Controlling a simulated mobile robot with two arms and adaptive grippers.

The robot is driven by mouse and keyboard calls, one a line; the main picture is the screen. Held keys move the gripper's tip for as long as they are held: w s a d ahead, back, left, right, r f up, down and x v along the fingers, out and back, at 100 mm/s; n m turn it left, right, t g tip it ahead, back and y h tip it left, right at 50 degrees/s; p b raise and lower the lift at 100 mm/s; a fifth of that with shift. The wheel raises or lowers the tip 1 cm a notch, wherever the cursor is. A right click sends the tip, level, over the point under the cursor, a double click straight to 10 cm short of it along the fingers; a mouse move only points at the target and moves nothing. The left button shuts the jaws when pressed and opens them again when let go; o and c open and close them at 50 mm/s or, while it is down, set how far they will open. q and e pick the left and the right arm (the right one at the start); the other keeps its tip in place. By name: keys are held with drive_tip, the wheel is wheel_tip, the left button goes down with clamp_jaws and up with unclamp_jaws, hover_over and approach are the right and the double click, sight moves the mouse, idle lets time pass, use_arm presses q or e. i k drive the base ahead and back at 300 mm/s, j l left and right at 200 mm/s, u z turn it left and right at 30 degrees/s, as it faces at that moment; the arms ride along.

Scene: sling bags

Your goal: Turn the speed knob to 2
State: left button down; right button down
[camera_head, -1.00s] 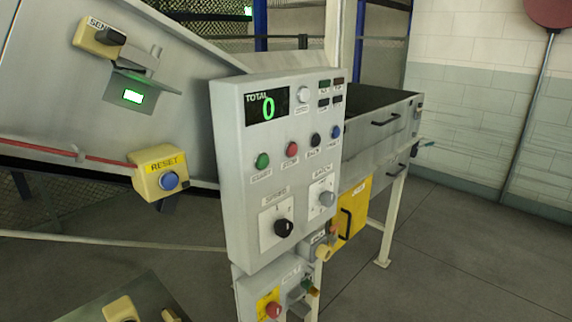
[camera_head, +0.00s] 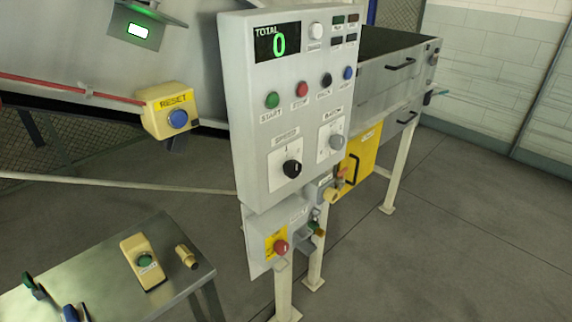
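The speed knob (camera_head: 292,169) is a black rotary knob on a white plate at the lower left of the grey control panel (camera_head: 258,105). Its label above appears to read SPEED, but the print and scale marks are too small to read surely, so its setting cannot be told. A grey knob (camera_head: 337,142) sits on a similar plate to its right. The panel's display (camera_head: 278,44) reads TOTAL 0. Neither of my grippers is in view.
Green, red, black and blue buttons run above the knobs. A metal table (camera_head: 95,273) with a beige button box (camera_head: 143,262) stands front left. Floor at right is clear.

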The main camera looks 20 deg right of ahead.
sight(292, 168)
drive_tip(key=l+u, duration=0.1)
drive_tip(key=l, duration=0.4)
drive_tip(key=k+l+u, duration=0.1)
drive_tip(key=l, duration=0.4)
drive_tip(key=k+l+u, duration=0.1)
drive_tip(key=l, duration=0.4)
drive_tip(key=k+l+u, duration=0.1)
drive_tip(key=l, duration=0.4)
drive_tip(key=k, duration=0.05)
